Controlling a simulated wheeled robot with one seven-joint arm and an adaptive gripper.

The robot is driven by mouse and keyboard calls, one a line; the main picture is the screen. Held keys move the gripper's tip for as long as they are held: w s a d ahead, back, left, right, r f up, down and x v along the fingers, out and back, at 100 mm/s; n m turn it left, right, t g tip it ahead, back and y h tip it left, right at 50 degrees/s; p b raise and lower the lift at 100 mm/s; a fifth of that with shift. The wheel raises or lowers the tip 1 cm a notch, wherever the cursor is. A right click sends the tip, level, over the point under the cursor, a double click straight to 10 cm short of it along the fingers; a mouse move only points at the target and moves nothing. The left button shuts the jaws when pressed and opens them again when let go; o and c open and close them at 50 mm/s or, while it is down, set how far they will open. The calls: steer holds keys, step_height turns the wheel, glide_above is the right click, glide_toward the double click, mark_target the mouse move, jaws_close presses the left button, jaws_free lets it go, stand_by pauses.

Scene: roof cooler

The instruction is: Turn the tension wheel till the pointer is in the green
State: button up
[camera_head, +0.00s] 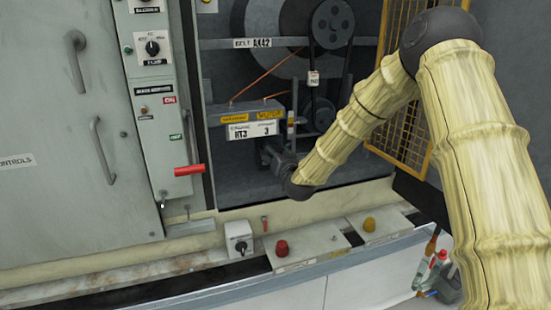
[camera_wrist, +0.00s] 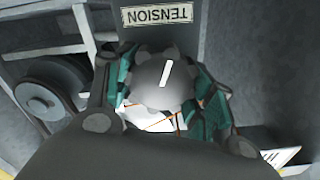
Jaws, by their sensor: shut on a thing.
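The tension wheel (camera_wrist: 158,85) is a dark grey lobed knob with a white line on its face. It sits below a plate reading TENSION (camera_wrist: 158,14), which appears upside down in the wrist view. My gripper (camera_wrist: 163,92) has its teal-padded fingers on both sides of the wheel, shut on it. The white line tilts slightly right of upright in the picture. In the head view, my gripper (camera_head: 283,165) reaches into the open bay, and the wheel is hidden there. I cannot make out a pointer or green band in either view.
A grey box marked HT3 (camera_head: 253,130) stands left of my gripper. Pulleys and a belt (camera_head: 333,25) are above, and a yellow mesh guard (camera_head: 405,125) is at right. A red lever (camera_head: 188,170) sticks out at left. A ledge with red (camera_head: 282,248) and yellow (camera_head: 369,224) buttons runs below.

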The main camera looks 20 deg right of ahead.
steer(key=m+b, duration=0.2)
steer(key=m, duration=0.1)
steer(key=m+b, duration=0.1)
steer(key=shift+d+m, duration=0.25)
steer(key=shift+m, duration=0.05)
steer(key=shift+m+b, duration=1.2)
steer(key=shift+m, duration=0.6)
steer(key=o, duration=1)
steer(key=shift+d, duration=0.15)
steer(key=shift+a, duration=0.2)
